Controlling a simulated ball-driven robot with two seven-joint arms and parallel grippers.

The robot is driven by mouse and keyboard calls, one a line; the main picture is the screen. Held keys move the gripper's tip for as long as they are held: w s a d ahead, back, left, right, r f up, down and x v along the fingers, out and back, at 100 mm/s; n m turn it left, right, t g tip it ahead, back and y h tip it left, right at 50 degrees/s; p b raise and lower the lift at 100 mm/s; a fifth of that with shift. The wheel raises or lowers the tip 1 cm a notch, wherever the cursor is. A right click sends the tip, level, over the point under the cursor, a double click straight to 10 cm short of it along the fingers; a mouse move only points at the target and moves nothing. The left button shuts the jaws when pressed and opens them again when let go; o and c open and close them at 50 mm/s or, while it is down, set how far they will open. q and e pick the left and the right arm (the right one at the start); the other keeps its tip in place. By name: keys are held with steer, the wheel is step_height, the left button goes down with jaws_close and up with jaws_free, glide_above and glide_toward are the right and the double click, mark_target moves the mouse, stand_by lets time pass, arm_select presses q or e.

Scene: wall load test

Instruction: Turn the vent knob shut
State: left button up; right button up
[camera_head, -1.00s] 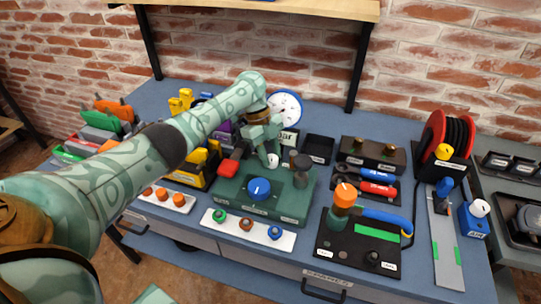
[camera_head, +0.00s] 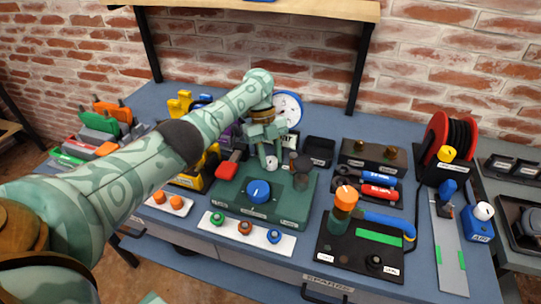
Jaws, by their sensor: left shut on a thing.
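The green test block (camera_head: 228,200) stands on the blue bench in the middle. A small white knob, apparently the vent knob (camera_head: 271,163), is at its back. My left gripper (camera_head: 271,159) reaches down from above, with its fingers on either side of this knob and shut on it. The fingers partly hide the knob, and its turn angle cannot be read. A large blue knob (camera_head: 259,191) with a white mark is at the front of the block. My right gripper is not in view.
A red lever (camera_head: 227,169) is left of the gripper, and a dark post (camera_head: 301,168) is close on its right. A white gauge (camera_head: 288,108) stands behind. A black board (camera_head: 340,258) with an orange-topped handle is at front right.

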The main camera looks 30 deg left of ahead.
arm_select(q)
steer(key=o, duration=1)
steer(key=shift+r, duration=0.1)
steer(key=b+v, duration=0.5)
steer(key=v, duration=1.1)
steer(key=shift+b, duration=0.35)
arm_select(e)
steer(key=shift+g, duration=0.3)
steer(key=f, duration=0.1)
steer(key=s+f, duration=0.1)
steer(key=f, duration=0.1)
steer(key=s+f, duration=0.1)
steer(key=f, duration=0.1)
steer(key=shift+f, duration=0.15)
